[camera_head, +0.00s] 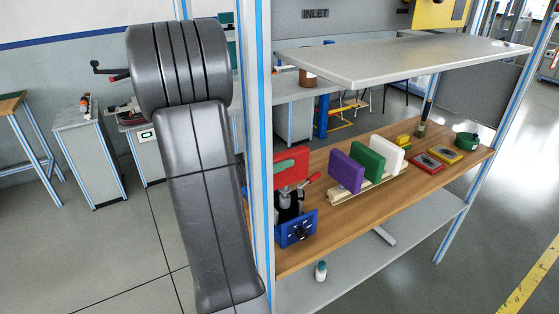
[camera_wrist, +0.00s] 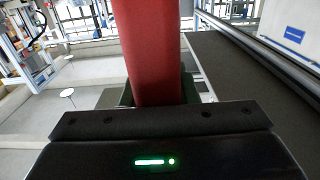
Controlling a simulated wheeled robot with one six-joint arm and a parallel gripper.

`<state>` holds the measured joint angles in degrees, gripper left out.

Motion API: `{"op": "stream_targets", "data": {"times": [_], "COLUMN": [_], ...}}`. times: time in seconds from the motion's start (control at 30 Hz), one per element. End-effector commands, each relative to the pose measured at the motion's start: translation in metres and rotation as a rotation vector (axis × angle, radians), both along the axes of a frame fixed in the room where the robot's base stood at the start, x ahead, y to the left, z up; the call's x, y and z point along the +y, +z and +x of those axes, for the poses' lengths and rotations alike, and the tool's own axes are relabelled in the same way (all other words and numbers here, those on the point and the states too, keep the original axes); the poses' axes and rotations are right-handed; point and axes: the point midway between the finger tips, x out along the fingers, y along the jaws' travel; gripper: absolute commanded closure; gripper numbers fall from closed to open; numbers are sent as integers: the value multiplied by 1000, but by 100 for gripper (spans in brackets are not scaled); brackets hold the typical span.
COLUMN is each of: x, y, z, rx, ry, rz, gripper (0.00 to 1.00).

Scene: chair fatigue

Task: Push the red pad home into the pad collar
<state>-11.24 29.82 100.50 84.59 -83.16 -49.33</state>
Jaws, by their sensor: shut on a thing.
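The red pad (camera_head: 291,163) stands above a blue fixture with a black knob (camera_head: 297,231) at the near left end of the bench. It also shows close up in the wrist view (camera_wrist: 152,50), rising from my gripper (camera_wrist: 157,101). My gripper is shut on it; the fingertips are mostly hidden by the pad and the black gripper body. In the head view I cannot clearly make out my gripper. Dark parts stand between the pad and the blue fixture. I cannot clearly pick out the pad collar or tell whether the pad touches it.
A rack on the wooden bench (camera_head: 432,184) holds a purple pad (camera_head: 346,172), a green pad (camera_head: 369,161) and a white pad (camera_head: 388,153). A grey shelf (camera_head: 400,62) hangs above. A blue-edged post (camera_head: 258,120) stands by my arm. A small bottle (camera_head: 321,271) is below.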

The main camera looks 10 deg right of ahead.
Motion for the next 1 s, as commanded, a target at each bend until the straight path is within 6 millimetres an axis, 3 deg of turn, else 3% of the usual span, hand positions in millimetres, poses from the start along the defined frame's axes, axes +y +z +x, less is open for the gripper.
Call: {"op": "stream_targets", "data": {"times": [0.9,0.93,1.0], "x": [0,0,0], "y": [-23,-23,-22], "z": [0,0,0], "rx": [-1,-1,-1], "ry": [0,0,0], "rz": [-1,-1,-1], "gripper": [100,71,57]}}
